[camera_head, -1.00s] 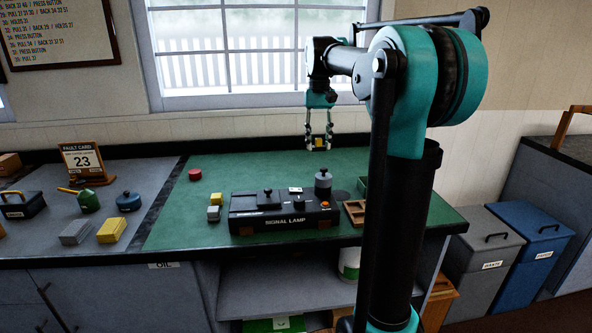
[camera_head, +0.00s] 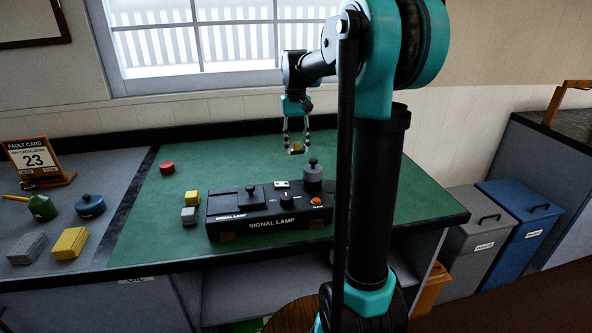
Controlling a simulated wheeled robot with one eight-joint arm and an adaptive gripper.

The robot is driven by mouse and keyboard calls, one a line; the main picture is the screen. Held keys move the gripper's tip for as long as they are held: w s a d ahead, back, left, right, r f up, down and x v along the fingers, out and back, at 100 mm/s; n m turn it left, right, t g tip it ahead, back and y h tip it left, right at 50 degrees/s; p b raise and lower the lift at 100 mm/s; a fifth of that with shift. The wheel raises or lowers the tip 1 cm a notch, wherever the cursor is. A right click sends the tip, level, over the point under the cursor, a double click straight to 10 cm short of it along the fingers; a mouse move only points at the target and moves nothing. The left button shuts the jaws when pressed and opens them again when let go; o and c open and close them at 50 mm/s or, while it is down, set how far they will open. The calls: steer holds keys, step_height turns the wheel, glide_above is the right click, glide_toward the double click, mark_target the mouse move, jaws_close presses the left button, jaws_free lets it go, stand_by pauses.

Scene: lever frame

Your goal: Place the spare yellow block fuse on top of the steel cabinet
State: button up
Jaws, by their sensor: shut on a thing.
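My gripper (camera_head: 297,148) hangs in the air above the back of the green-topped bench (camera_head: 420,210), below the window. Its two fingers point down and are shut on a small yellow block fuse (camera_head: 297,149), which shows between the fingertips, clear of the bench top. Another small yellow block (camera_head: 192,197) stands on the green top beside the signal lamp box. I cannot pick out the steel cabinet for certain in this view.
The black signal lamp box (camera_head: 270,215) stands on the bench with a grey knobbed cylinder (camera_head: 313,176) at its right end. A red round piece (camera_head: 167,167) lies at left. A grey bin (camera_head: 470,235) and a blue bin (camera_head: 527,222) stand on the floor at right.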

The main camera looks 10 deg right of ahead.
step_height(320, 180, down, 9)
steer(key=shift+f, duration=0.2)
stand_by(0.3)
steer(key=shift+f, duration=0.15)
steer(key=o, duration=1.1)
